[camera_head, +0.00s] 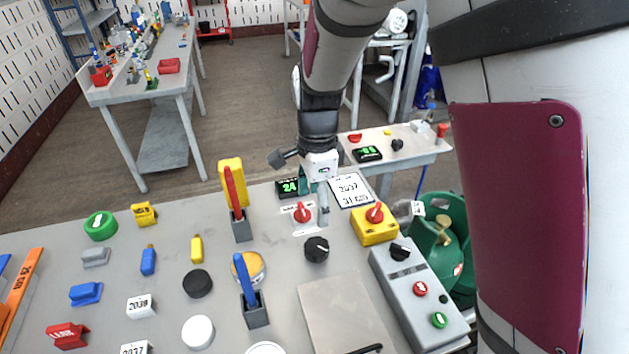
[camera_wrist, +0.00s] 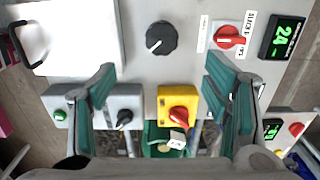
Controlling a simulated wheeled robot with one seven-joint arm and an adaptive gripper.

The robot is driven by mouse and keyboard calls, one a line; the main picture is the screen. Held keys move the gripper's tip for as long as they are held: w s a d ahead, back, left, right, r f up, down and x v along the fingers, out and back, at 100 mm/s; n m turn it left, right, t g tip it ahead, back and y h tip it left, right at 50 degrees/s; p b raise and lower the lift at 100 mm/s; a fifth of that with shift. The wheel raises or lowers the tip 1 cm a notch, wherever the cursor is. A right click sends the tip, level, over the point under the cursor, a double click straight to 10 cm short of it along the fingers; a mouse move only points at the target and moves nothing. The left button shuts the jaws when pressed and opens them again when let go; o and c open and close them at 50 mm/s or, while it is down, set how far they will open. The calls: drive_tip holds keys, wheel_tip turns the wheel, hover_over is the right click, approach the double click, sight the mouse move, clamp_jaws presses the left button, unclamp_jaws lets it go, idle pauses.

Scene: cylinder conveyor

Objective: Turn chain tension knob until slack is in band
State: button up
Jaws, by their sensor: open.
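A black knob with a white pointer line (camera_head: 316,249) stands on the grey table; it shows at the top middle of the wrist view (camera_wrist: 161,38). A red rotary knob on a white labelled plate (camera_head: 302,212) is behind it, next to a display reading 24 (camera_head: 289,187). I cannot read which knob is the chain tension knob. My gripper (camera_head: 322,205) is above the table near the red knob and the display. In the wrist view, my gripper (camera_wrist: 162,85) has its green-padded fingers wide apart with nothing held between them.
A yellow box with a red knob (camera_head: 375,224) and a grey control box (camera_head: 420,295) stand on the right. A grey panel with a black handle (camera_head: 343,312) lies in front. Blue and red levers (camera_head: 236,188) stand left. A number card (camera_head: 351,190) lies behind.

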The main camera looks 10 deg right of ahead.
sight(315, 246)
drive_tip(key=shift+m, duration=0.3)
drive_tip(key=f+b, duration=0.1)
drive_tip(key=f, duration=0.6)
drive_tip(key=f+b, duration=0.1)
drive_tip(key=f, duration=0.6)
drive_tip(key=shift+w+f, duration=0.2)
drive_tip(key=shift+f, duration=0.1)
drive_tip(key=shift+c, duration=0.6)
drive_tip(key=c, duration=1)
